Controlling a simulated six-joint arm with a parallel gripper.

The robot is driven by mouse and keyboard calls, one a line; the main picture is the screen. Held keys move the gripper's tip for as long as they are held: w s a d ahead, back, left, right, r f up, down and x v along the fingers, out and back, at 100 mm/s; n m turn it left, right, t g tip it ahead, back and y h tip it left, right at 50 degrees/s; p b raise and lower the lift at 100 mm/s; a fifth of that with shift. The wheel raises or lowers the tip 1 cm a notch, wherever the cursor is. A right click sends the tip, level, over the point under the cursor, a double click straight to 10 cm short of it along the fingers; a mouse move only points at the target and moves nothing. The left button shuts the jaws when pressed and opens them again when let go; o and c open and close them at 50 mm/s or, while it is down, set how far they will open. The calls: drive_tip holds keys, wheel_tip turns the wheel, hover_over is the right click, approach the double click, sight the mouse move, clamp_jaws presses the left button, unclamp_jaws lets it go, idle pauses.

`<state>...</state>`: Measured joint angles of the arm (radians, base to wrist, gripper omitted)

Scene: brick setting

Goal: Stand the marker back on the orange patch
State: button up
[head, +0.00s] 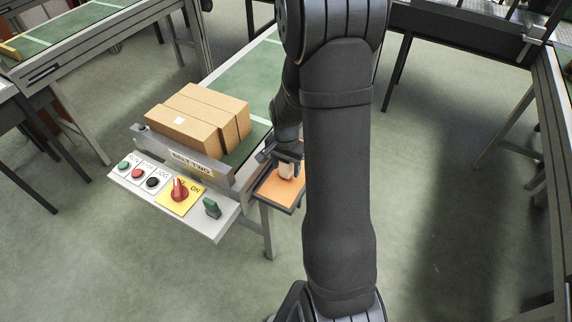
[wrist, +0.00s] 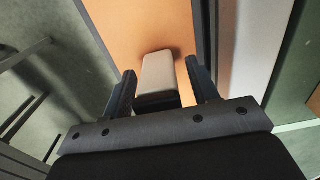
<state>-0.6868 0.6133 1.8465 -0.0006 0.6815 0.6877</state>
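The marker is a pale beige block that shows in the head view (head: 286,170) and in the wrist view (wrist: 158,78). It stands over the orange patch (head: 270,189), which also fills the upper middle of the wrist view (wrist: 130,30). A shadow lies on the patch beside the marker's far end. My gripper (wrist: 161,68) has a dark finger on each side of the marker, with a narrow orange gap showing at the right finger. It looks open around the marker. In the head view my gripper (head: 280,158) is partly hidden by my arm.
The patch has a dark raised rim (head: 276,206) and sits beside the belt's end. A control panel (head: 165,200) with buttons, a red knob and a green switch is to the left. Cardboard boxes (head: 198,115) stand on the green belt behind a metal plate. Open floor lies right.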

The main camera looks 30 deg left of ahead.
wheel_tip(320, 180, up, 12)
drive_tip(key=shift+r, duration=0.2)
idle(0.4)
drive_tip(key=shift+f, duration=0.1)
drive_tip(key=shift+f, duration=4.6)
wheel_tip(320, 180, down, 2)
drive_tip(key=shift+f, duration=0.25)
drive_tip(key=shift+w+r, duration=0.1)
drive_tip(key=shift+r, duration=0.1)
wheel_tip(320, 180, up, 11)
drive_tip(key=shift+r, duration=0.2)
drive_tip(key=shift+f, duration=0.55)
